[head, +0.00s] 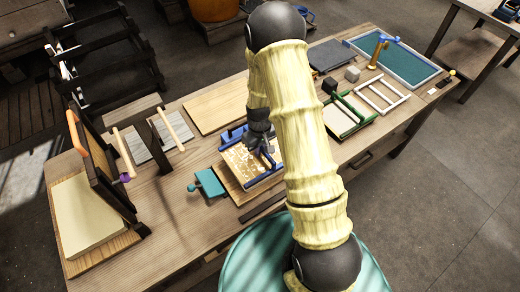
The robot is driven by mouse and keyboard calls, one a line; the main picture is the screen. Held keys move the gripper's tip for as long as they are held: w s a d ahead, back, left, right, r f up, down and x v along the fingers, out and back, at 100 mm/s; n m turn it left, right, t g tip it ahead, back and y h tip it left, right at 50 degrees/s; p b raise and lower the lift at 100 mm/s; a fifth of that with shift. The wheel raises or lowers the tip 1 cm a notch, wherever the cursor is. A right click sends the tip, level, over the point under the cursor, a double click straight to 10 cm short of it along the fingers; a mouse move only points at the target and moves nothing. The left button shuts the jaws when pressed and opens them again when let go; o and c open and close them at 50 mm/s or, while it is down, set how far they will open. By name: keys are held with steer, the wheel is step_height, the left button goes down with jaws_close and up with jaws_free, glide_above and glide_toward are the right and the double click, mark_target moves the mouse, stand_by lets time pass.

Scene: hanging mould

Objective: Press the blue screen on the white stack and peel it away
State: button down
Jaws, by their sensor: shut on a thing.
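The blue screen (267,180) has blue bars around a pale, mottled yellowish face. It is over a wooden board near the middle of the table. My gripper (261,146) comes down on its far right part and is shut on it. My fingertips are small and partly hidden, as is the screen's right side behind my arm. I cannot tell whether the screen rests on the board or is just above it. The white stack (86,215), a cream-white pile of sheets, lies on a wooden board at the table's left end, well away from my gripper.
An upright dark frame (108,180) stands beside the stack's right edge. A teal paddle-like piece (209,183) lies left of the screen. A green frame (343,117), a white frame (382,95) and a blue-edged tray (400,62) occupy the right.

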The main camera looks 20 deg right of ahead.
steer(key=shift+r+p, duration=1.35)
steer(key=shift+r, duration=0.85)
